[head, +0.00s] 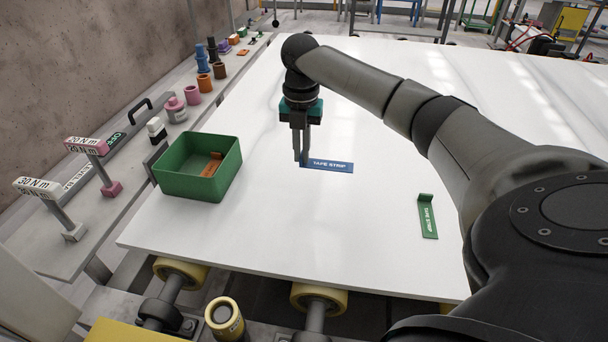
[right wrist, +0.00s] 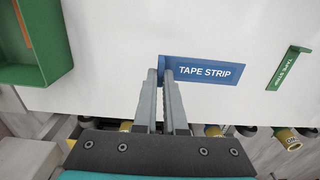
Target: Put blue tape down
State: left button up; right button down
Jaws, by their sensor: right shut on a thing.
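The blue tape strip (head: 328,165) lies flat on, or very close above, the white slab (head: 270,223) near the middle of the head view. It is labelled "TAPE STRIP" and also shows in the right wrist view (right wrist: 205,72). My right gripper (head: 303,162) points down at the strip's left end and is shut on it. In the right wrist view the fingertips (right wrist: 162,74) meet at that end and hide a small part of it. My left gripper is out of view.
A green bin (head: 188,192) with an orange strip (head: 212,165) inside stands on the slab's left side. A green tape strip (head: 427,218) lies to the right. A shelf with cups and torque tools runs along the left. The slab around the blue strip is clear.

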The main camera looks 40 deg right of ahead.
send_near(302, 198)
jog(key=shift+b, duration=0.45)
jog(key=shift+f, duration=0.2)
notch_tip(302, 198, down, 5)
jog(key=shift+f+b, duration=0.1)
jog(key=shift+b, duration=0.65)
jog(key=shift+f, duration=0.2)
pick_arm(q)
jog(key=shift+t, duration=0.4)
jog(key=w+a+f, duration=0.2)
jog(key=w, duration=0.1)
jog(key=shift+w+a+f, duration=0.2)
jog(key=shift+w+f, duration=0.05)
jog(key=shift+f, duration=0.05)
pick_arm(e)
jog(key=c, duration=1.4)
grip_release()
jog(key=shift+f, duration=0.1)
jog(key=o, duration=0.4)
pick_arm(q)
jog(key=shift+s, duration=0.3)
